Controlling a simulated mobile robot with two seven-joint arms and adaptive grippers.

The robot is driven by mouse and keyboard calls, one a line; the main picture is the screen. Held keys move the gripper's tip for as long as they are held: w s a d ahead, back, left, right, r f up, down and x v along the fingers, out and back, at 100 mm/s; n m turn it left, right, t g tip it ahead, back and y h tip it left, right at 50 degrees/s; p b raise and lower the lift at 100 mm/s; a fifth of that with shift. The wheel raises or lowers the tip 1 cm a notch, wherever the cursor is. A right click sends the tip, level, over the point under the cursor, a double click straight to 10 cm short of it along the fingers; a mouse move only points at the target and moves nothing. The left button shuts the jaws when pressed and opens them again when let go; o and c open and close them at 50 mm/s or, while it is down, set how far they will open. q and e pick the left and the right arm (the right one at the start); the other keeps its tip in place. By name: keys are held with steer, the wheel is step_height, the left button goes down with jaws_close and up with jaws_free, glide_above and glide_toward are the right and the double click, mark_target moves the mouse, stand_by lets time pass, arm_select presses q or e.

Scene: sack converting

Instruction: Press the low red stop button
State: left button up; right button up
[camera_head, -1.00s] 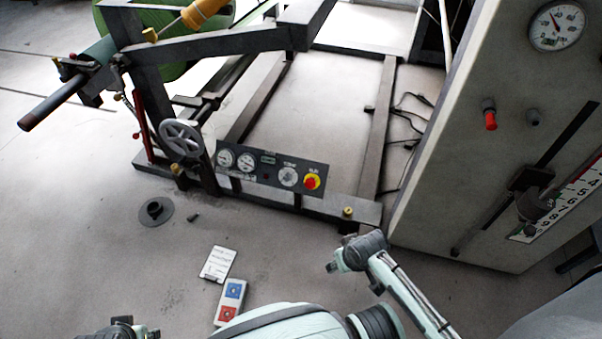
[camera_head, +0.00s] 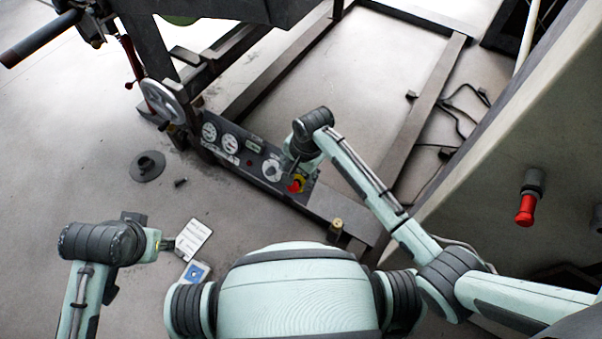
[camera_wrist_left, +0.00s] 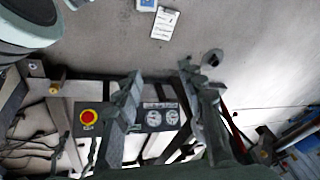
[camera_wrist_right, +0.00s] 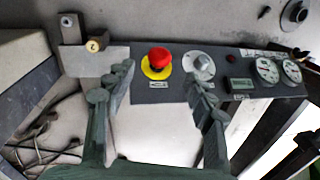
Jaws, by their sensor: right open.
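The low red stop button (camera_head: 297,184) is a red mushroom head on a yellow ring, at the right end of a low dark panel (camera_head: 232,145). My right gripper (camera_head: 291,167) is just beside it and partly covers it. In the right wrist view the red button (camera_wrist_right: 159,57) lies beyond and between the spread fingers (camera_wrist_right: 158,82), which are empty; I cannot tell whether they touch it. My left gripper (camera_head: 166,243) is open and empty over the floor to the left. The left wrist view also shows the button (camera_wrist_left: 88,116), outside its fingers (camera_wrist_left: 160,76).
The panel also carries dials and a grey knob (camera_wrist_right: 199,66). A handwheel (camera_head: 162,101) stands at its left. A red-tipped fitting (camera_head: 526,208) hangs on the tall cabinet (camera_head: 500,150) at right. A clipboard (camera_head: 193,239) and pendant (camera_head: 196,271) lie near my left gripper.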

mark_target(294, 186)
steer(key=shift+a+f, duration=0.1)
steer(key=shift+f, duration=0.3)
steer(key=f, duration=0.1)
steer(key=f+b, duration=0.1)
steer(key=shift+w+a+f, duration=0.15)
steer(key=shift+a+f, duration=0.05)
steer(key=shift+f, duration=0.2)
steer(key=f, duration=0.2)
steer(key=f+b, duration=0.1)
steer(key=shift+w+a+f, duration=0.15)
steer(key=shift+w, duration=0.1)
arm_select(q)
steer(key=w+d+r+t+h, duration=0.1)
steer(key=w+d+r+t, duration=0.2)
steer(key=w+d+r, duration=0.1)
steer(key=shift+w+d+m+t, duration=0.3)
steer(key=shift+w+m+t, duration=0.1)
steer(key=shift+w, duration=0.3)
arm_select(e)
steer(key=shift+f, duration=0.25)
steer(key=shift+c, duration=0.6)
jaws_close()
